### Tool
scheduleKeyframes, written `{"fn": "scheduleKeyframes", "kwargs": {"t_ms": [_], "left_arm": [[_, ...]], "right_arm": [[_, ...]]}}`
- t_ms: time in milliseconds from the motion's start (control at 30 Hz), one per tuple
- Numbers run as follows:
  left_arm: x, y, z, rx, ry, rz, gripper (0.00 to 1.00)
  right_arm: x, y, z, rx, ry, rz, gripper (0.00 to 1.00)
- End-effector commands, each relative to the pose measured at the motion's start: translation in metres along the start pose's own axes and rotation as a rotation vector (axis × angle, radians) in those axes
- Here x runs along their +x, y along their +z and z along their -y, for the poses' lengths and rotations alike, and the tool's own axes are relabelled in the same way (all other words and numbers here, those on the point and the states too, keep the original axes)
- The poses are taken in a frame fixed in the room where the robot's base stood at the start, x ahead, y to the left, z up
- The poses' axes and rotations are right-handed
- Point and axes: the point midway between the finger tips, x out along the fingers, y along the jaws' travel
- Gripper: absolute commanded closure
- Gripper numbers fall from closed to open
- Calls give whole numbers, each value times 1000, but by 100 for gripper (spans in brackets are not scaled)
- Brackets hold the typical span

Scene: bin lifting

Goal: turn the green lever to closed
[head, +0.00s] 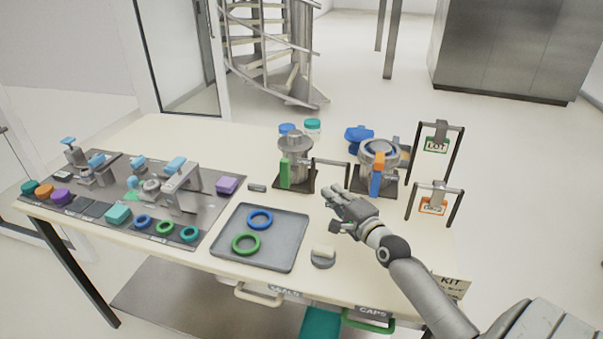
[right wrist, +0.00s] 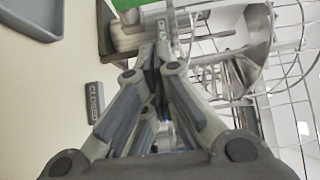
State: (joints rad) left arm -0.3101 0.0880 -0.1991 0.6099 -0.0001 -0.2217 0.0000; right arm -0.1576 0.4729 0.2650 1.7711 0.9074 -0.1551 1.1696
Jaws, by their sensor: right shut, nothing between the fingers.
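The green lever (head: 285,173) stands upright on the front of a metal valve unit (head: 296,148) on a dark base plate. In the right wrist view a piece of green (right wrist: 128,4), likely this lever, shows at the top edge. A small dark plate marked CLOSED (right wrist: 95,101) lies on the table; it also shows left of the valve in the head view (head: 257,187). My right gripper (head: 335,194) is shut and empty, in front of and right of the lever, apart from it. My left gripper is not in view.
A grey tray (head: 222,257) with a blue and a green ring lies in front. Two tag stands (head: 461,140) are at the right. A fixture board (head: 95,220) fills the left.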

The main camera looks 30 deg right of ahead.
Motion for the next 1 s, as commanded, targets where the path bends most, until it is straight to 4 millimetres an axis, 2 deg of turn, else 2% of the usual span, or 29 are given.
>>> {"fn": "scheduleKeyframes", "kwargs": {"t_ms": [367, 600, 800, 1000], "left_arm": [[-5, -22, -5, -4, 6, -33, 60], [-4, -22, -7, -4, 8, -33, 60], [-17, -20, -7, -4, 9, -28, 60], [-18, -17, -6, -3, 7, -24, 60]], "right_arm": [[58, 0, 2, -1, -2, 0, 100], [94, -1, 2, -3, -1, -1, 100], [113, 21, 3, 2, 0, 0, 100], [120, 28, 1, -1, -1, 0, 100]]}}
